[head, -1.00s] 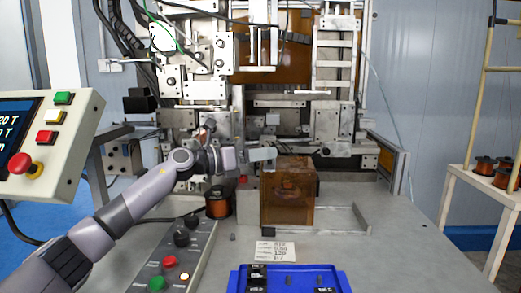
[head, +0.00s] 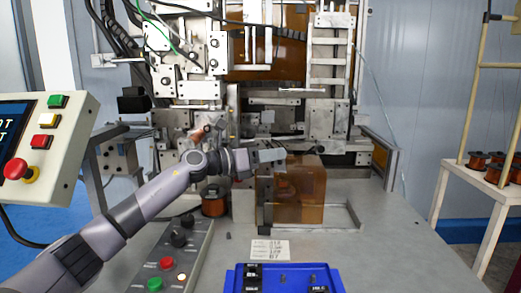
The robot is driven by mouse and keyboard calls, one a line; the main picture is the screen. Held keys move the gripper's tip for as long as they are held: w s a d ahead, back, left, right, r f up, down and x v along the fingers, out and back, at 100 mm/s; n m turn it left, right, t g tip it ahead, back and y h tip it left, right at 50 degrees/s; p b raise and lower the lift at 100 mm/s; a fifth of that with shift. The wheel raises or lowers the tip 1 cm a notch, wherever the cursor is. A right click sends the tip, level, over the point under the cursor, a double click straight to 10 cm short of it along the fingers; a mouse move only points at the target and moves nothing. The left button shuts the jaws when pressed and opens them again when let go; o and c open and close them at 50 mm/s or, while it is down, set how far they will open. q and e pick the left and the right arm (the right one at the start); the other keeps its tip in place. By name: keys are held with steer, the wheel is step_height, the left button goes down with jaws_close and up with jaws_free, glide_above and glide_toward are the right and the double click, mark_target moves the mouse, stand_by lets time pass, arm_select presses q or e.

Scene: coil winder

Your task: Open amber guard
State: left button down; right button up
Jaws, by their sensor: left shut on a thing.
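The amber guard (head: 302,192) is a see-through brown box standing on the machine's grey bed, just right of the picture's middle in the head view. A rounded coppery shape shows dimly through it. My left gripper (head: 271,156) is at the guard's upper left front edge, with its fingers shut. What lies between the fingers is hidden; it appears to be the guard's edge or handle. A dark upright strip (head: 265,217) shows below the gripper at the guard's left front. My right gripper is out of view.
A copper spool (head: 213,202) stands left of the guard. In front are a button panel (head: 180,255), a white label card (head: 269,249) and a blue tray (head: 238,280). A control screen box (head: 45,150) is at the left. The bed right of the guard is clear.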

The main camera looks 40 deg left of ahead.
arm_select(q)
steer(key=c, duration=0.8)
jaws_free()
steer(key=shift+a, duration=0.1)
steer(key=b+v, duration=0.2)
steer(key=v, duration=0.5)
steer(key=shift+b, duration=0.35)
steer(key=shift+s, duration=0.15)
